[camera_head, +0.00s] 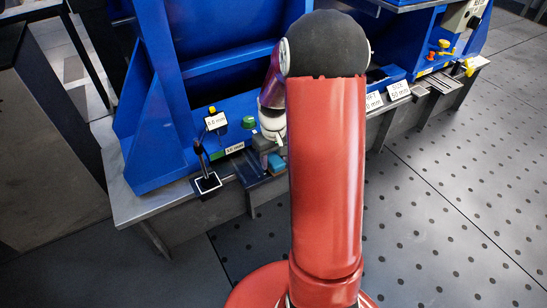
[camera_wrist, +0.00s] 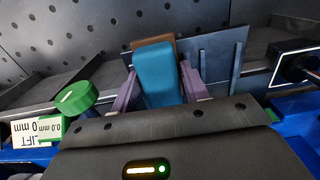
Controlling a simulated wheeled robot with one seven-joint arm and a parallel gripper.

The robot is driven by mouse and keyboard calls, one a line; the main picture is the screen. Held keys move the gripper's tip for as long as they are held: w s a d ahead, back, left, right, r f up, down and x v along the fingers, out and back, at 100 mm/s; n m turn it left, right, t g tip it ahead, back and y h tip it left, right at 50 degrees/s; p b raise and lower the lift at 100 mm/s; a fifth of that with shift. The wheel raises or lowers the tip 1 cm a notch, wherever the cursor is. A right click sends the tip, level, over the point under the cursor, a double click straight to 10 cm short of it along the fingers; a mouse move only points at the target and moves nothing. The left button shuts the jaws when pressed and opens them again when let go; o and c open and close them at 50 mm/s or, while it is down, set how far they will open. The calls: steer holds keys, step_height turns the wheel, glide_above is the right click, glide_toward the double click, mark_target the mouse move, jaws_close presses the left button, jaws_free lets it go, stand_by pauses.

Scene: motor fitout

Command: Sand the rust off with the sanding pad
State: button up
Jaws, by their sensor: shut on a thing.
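The sanding pad, a blue block (camera_wrist: 157,72), is between the two purple fingers of my gripper (camera_wrist: 158,78) in the wrist view. My gripper is shut on it. A brown layer (camera_wrist: 153,42) shows along the pad's far edge; I cannot tell if it is the pad's abrasive or rust beneath. A flat grey-blue plate (camera_wrist: 215,62) lies under and beside the pad; I cannot tell whether they touch. In the head view the pad (camera_head: 278,162) shows below my gripper, at the bench's front edge, with the fingers mostly hidden. No clear rust patch shows on the plate's visible part.
A green knob (camera_wrist: 76,97) stands left of the pad in the wrist view, by a label card (camera_wrist: 33,131). A black lever on a white-edged base (camera_head: 206,183) stands left of the plate in the head view. Blue machine frames (camera_head: 160,130) rise behind. Floor (camera_head: 450,190) at right is clear.

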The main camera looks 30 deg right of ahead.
steer(key=shift+f, duration=0.4)
steer(key=shift+w, duration=0.1)
steer(key=shift+w+r, duration=0.2)
steer(key=shift+w, duration=0.95)
steer(key=shift+w+a+f, duration=0.1)
steer(key=shift+w+f, duration=0.05)
steer(key=shift+w, duration=1.1)
steer(key=shift+s, duration=1.3)
steer(key=shift+s+f, duration=0.15)
steer(key=shift+s, duration=1.05)
